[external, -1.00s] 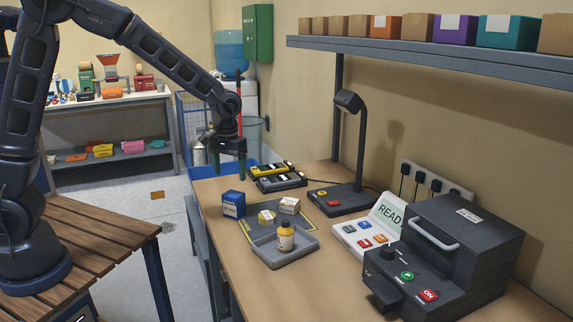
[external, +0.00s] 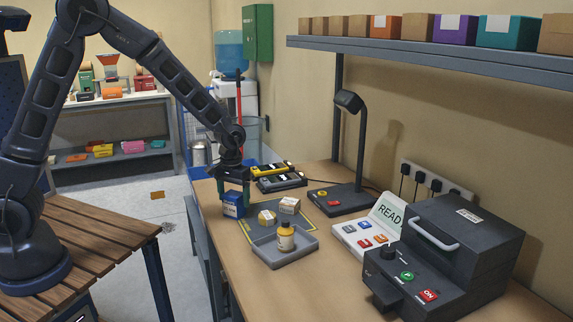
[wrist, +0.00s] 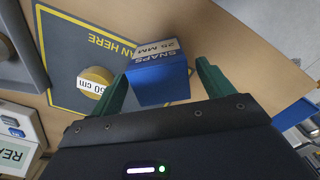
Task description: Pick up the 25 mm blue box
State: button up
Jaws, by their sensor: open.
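The blue box (external: 233,205) stands on the workbench at the left edge of the dark mat.
Yellow and grey devices (external: 275,175) lie behind. The lamp (external: 357,150) stands farther right.

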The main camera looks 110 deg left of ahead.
jog(key=shift+f, duration=0.85)
jog(key=c, duration=1.1)
jog(key=shift+c, duration=0.2)
jog(key=shift+r, duration=0.15)
